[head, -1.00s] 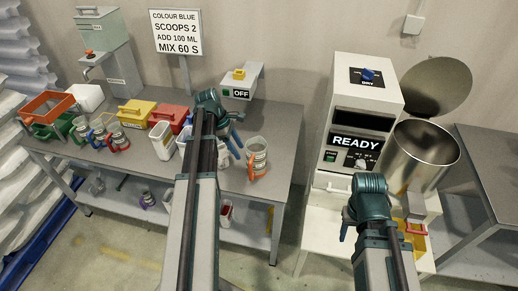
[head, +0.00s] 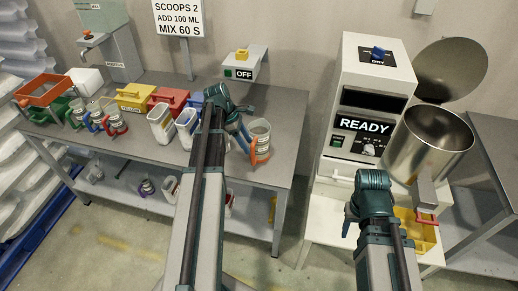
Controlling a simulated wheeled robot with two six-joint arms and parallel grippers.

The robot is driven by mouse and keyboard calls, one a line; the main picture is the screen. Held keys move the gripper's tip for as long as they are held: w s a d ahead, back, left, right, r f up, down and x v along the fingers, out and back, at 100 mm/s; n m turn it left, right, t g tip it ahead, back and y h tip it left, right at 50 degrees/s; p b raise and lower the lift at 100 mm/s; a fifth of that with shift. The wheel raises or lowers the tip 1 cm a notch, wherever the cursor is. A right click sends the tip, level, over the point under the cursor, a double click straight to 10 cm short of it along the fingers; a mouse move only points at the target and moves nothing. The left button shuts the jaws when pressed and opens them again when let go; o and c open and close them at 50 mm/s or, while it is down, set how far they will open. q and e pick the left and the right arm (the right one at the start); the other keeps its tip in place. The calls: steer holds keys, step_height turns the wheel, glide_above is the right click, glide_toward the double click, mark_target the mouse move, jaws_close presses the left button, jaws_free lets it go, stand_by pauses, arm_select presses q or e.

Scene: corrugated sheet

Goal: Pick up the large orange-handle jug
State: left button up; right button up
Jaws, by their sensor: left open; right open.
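The large orange-handle jug (head: 260,137) stands upright near the right front edge of the grey table (head: 283,112). It is clear with dark markings, and its orange handle faces the front. My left gripper (head: 242,135) is open just left of the jug, its fingers pointing toward it; I cannot tell whether they touch it. My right gripper (head: 349,222) is open and empty in front of the white machine, well right of the jug.
Smaller jugs with coloured handles (head: 115,122) and a yellow bin (head: 135,97) stand on the left of the table. A white READY machine (head: 372,90) with a steel drum (head: 432,140) stands right. A sign (head: 177,14) and an OFF box (head: 243,66) are behind.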

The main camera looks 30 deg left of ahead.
arm_select(q)
steer(key=shift+d+f, duration=0.1)
steer(key=shift+f, duration=0.15)
steer(key=b, duration=0.5)
glide_above(253, 164)
steer(key=f, duration=0.4)
steer(key=shift+w+a+f, duration=0.2)
steer(key=shift+w+f, duration=0.15)
steer(key=shift+w, duration=0.05)
steer(key=shift+r, duration=0.1)
steer(key=shift+c, duration=0.2)
jaws_close()
